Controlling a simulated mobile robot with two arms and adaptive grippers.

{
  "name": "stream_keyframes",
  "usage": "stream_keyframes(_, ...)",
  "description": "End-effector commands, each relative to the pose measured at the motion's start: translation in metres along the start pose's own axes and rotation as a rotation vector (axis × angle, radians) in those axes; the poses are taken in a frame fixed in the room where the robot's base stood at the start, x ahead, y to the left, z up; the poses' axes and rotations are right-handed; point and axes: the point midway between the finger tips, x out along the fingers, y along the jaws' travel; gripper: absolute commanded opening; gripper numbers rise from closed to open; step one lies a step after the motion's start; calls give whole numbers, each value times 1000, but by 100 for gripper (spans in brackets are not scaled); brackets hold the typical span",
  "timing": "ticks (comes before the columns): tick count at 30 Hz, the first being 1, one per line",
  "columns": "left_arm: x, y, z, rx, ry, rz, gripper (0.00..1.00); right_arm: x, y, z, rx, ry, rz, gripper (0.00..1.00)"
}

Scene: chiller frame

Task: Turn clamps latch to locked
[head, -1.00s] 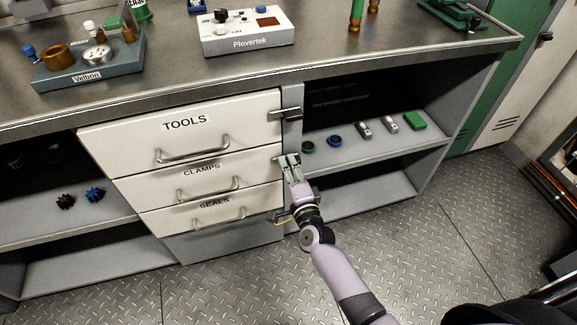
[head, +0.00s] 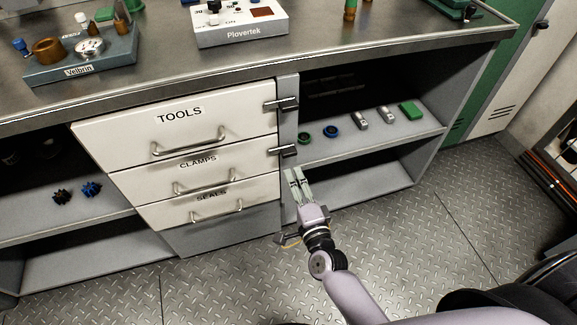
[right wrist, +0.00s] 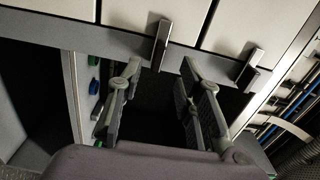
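The clamps latch (head: 283,151) is a dark metal bar on the grey post at the right edge of the CLAMPS drawer (head: 190,172). It lies roughly level, its end reaching over the drawer's edge. In the right wrist view the clamps latch (right wrist: 160,45) appears ahead, between the two fingers' lines. My right gripper (head: 298,172) is just below and right of this latch, apart from it. Its fingers (right wrist: 160,85) are spread with nothing between them. My left gripper is not in view.
The similar tools latch (head: 283,104) sits above, beside the TOOLS drawer (head: 185,122). The SEALS drawer (head: 225,205) is below; all drawers look shut. An open shelf (head: 390,142) with small parts lies to the right. The worktop edge (head: 300,68) overhangs above.

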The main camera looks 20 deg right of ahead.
Motion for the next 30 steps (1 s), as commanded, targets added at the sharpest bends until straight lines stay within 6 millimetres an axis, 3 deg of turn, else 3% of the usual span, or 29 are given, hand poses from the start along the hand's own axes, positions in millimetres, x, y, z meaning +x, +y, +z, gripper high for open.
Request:
stream_keyframes(3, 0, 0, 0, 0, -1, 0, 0, -20, 1, 0, 0, 0, 2, 33)
stream_keyframes(7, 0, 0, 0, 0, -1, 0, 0, -31, 0, 0, 0, 0, 0, 33)
stream_keyframes(26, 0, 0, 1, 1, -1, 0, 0, -34, 1, 0, -4, -2, 3, 33)
stream_keyframes(30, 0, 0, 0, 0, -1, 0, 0, -39, 29, 11, -127, -70, 80, 33)
